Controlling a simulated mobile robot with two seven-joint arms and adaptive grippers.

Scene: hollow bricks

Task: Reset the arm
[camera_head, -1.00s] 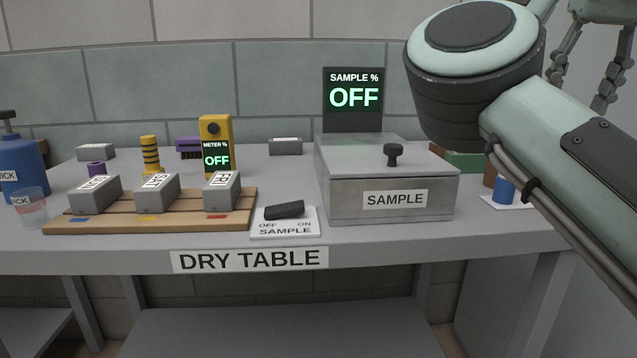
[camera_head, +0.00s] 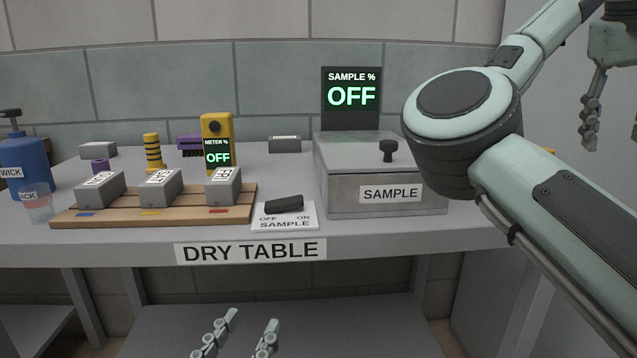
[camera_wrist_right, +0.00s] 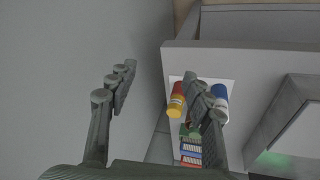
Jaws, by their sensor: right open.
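My right arm reaches up across the right side of the head view, its links covering the table's right end. My right gripper (camera_head: 611,138) hangs at the top right edge, partly cut off by the frame. In the right wrist view its two fingers (camera_wrist_right: 158,76) stand wide apart with nothing held between them. My left gripper (camera_head: 253,318) shows at the bottom of the head view, below and in front of the table edge. Its two fingers point up, apart and empty.
The dry table (camera_head: 120,245) bears a wooden rack (camera_head: 150,215) with grey bricks, a switch (camera_head: 284,204), a yellow meter (camera_head: 217,135) and a lidded sample box (camera_head: 345,198). A blue bottle (camera_head: 25,165) stands left. Red-yellow (camera_wrist_right: 176,103) and blue-white (camera_wrist_right: 220,100) containers appear in the wrist view.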

